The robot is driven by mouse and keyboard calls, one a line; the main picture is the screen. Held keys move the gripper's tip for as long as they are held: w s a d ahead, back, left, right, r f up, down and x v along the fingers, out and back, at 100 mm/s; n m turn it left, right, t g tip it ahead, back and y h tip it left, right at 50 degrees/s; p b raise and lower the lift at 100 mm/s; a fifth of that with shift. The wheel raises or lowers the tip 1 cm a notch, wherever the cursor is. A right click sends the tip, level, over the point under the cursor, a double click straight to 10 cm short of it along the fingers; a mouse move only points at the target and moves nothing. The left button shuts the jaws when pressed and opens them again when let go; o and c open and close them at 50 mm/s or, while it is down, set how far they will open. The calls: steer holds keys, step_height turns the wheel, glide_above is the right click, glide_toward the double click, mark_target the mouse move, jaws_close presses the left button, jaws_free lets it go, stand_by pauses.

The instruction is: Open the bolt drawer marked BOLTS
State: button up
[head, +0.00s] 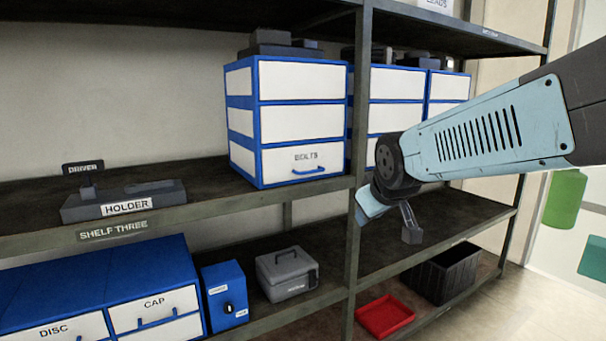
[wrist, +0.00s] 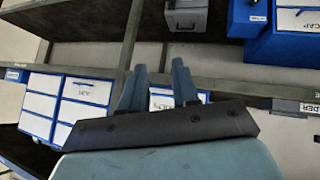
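The BOLTS drawer (head: 303,158) is the bottom drawer of a blue cabinet with white fronts, on the middle shelf in the head view. It is shut flush and has a blue bar handle (head: 318,171) low on its front. In the wrist view, which looks upside down, part of a labelled white drawer front (wrist: 162,104) shows behind and between my fingers; most of that cabinet is hidden. My gripper (head: 390,222) is open and empty, in front of the shelf to the right of and below the drawer, apart from the handle. Its two fingers (wrist: 158,70) stand apart in the wrist view.
An upright post (head: 355,130) stands just right of the drawer. Similar cabinets (head: 396,119) stand beyond it. The HOLDER block (head: 125,203) lies left. Below are the CAP drawer (head: 155,308), a grey case (head: 287,274), a red tray (head: 385,316) and a black crate (head: 443,273).

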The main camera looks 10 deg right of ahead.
steer(key=w+d+n+t, duration=0.2)
steer(key=w+n+t, duration=0.4)
steer(key=w, duration=0.9)
steer(key=n+t+y, duration=0.4)
steer(key=n+y, duration=0.3)
steer(key=n, duration=0.5)
glide_toward(312, 172)
steer(key=x, duration=1)
steer(key=shift+w+f, duration=0.1)
steer(key=shift+w, duration=0.25)
steer(key=shift+c, duration=0.4)
jaws_close()
steer(key=shift+f, duration=0.1)
